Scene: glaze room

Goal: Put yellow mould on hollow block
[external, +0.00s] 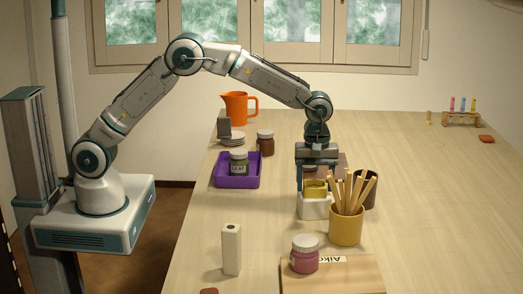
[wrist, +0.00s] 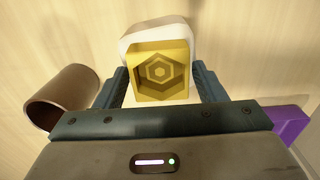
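The yellow mould (external: 315,189) is a small squarish piece with a hexagonal recess, seen clearly in the wrist view (wrist: 161,72). It is between the fingers of my gripper (external: 316,182), whose tips appear to touch its two sides in the wrist view (wrist: 162,82). A white block with rounded corners (external: 314,208) is directly beneath the mould; it shows behind the mould in the wrist view (wrist: 148,31). I cannot tell whether mould and block touch, and the block's top is mostly hidden. A taller white block (external: 231,252) with a dark hole on top stands front left.
A yellow pot of wooden sticks (external: 345,228) stands close right of my gripper, with a brown cup (external: 368,190) behind it. A purple tray (external: 222,182) holding a jar is to the left.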

